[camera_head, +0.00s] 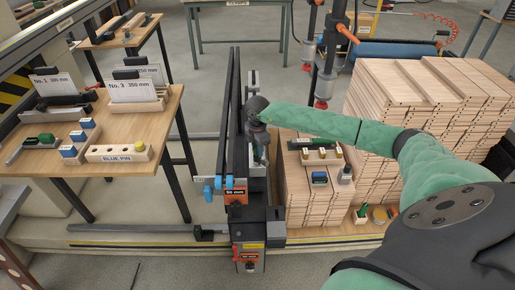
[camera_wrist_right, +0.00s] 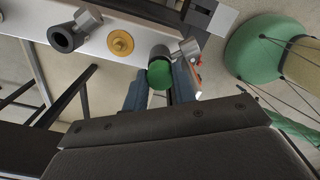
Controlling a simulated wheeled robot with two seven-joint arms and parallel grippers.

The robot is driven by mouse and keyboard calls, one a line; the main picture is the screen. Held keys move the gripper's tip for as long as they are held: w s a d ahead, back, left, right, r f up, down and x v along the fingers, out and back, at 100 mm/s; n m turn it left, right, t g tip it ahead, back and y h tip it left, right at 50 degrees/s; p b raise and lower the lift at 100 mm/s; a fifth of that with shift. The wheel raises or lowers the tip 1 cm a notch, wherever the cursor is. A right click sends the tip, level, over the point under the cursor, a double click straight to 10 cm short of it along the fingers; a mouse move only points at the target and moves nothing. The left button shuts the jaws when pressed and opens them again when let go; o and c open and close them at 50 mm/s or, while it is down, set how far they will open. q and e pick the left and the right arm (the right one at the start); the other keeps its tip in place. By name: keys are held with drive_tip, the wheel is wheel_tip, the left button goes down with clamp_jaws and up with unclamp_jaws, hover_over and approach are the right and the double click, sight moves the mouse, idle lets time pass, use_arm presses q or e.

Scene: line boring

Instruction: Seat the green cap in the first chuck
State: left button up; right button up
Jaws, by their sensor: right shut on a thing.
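My right gripper (camera_wrist_right: 158,85) is shut on the green cap (camera_wrist_right: 160,76), with a blue-grey finger on each side of it. The cap overlaps the lower edge of a dark round chuck (camera_wrist_right: 160,53) beside a metal block; I cannot tell whether it sits inside or only in front. Another dark ring-shaped chuck (camera_wrist_right: 62,39) with an open bore is at the left of the pale rail. In the head view my right gripper (camera_head: 261,153) is small, pointing down at the machine (camera_head: 248,228), and the cap cannot be made out. My left gripper is not in view.
A brass disc (camera_wrist_right: 121,43) is on the rail between the chucks. In the head view, stacked boards (camera_head: 425,95) stand right of the machine. A wooden table (camera_head: 165,125) with labelled holders and a "BLUE PIN" block (camera_head: 118,152) is at left. Tall dark rails rise beside my gripper.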

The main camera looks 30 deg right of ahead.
drive_tip(key=shift+f, duration=0.45)
drive_tip(key=o, duration=1.1)
drive_tip(key=shift+r+p, duration=1.35)
drive_tip(key=shift+r, duration=2.65)
